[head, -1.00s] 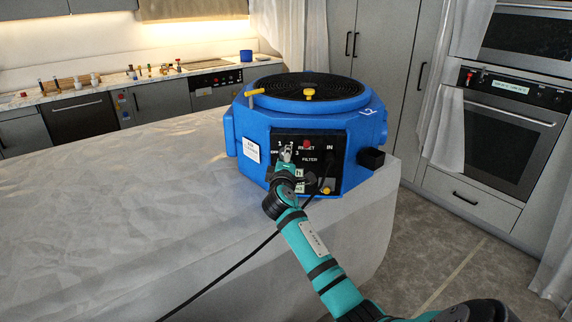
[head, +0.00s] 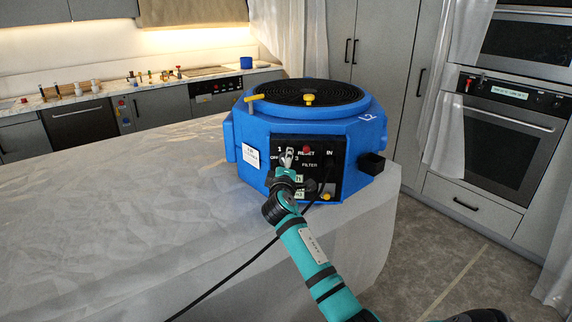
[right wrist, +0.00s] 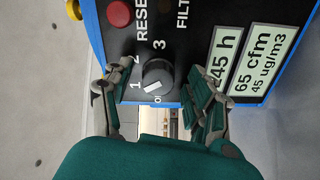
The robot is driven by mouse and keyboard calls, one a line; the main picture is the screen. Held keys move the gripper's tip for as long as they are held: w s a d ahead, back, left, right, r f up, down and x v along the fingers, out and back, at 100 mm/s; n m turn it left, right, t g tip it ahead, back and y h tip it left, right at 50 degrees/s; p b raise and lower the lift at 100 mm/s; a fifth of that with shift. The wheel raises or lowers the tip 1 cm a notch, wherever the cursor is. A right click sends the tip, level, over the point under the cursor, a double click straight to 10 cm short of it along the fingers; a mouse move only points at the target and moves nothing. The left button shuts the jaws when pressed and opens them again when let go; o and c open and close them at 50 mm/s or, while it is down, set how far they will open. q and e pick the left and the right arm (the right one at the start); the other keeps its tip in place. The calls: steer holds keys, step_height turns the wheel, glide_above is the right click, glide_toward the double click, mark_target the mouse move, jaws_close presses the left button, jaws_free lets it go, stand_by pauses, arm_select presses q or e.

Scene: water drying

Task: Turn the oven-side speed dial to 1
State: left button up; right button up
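The blue machine (head: 305,130) stands on the covered counter and has a black control panel (head: 330,150) on its front. The black speed dial (right wrist: 157,75) sits on that panel with marks 1, 2, 3 and a partly hidden OFF around it. Its white pointer mark faces lower left in the right wrist view, between 1 and OFF. My right gripper (right wrist: 158,98) is open, with one finger on each side of the dial; contact is not clear. In the head view my right gripper (head: 287,160) covers the dial. My left gripper is not in view.
A red reset button (right wrist: 119,14) is close to the dial. Small display labels (right wrist: 262,65) lie right of the fingers in the wrist view. A black cable hangs from the panel across the pale cover (head: 120,220). The oven (head: 510,130) is at the right.

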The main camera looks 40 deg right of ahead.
steer(key=v, duration=1.2)
steer(key=shift+w, duration=0.1)
